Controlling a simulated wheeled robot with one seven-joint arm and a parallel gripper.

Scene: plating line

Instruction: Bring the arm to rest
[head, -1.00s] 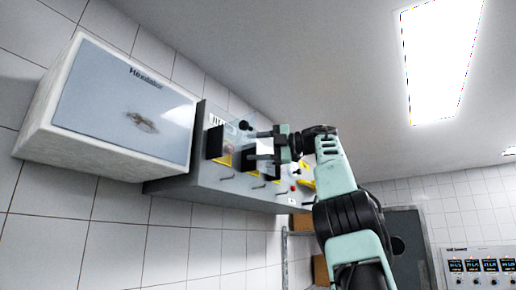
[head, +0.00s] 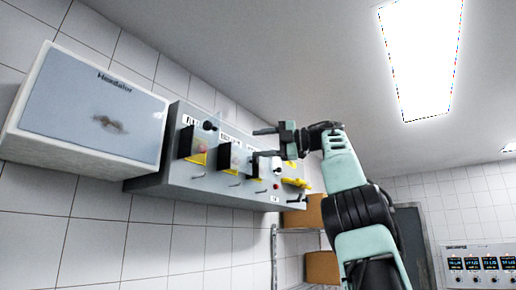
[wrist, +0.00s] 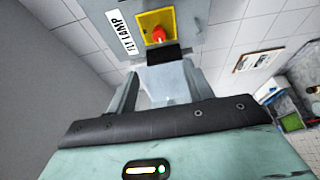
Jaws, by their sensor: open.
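My gripper (head: 268,143) is in front of the grey control box on the tiled wall, at the end of my pale green arm. Its two dark fingers are apart with nothing between them. In the wrist view the fingers (wrist: 150,92) also stand apart. Beyond them is a panel labelled "FLY LAMP" (wrist: 122,32) with a red knob (wrist: 158,34) on a yellow plate. A black piece hangs just below that knob.
The grey control box (head: 150,186) carries several switches with yellow plates and clear flaps. A white cabinet (head: 30,110) hangs left of it. Brown boxes (head: 322,267) stand on a rack below. A panel with displays (head: 480,263) is at far right. A framed picture (wrist: 258,60) hangs on the wall.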

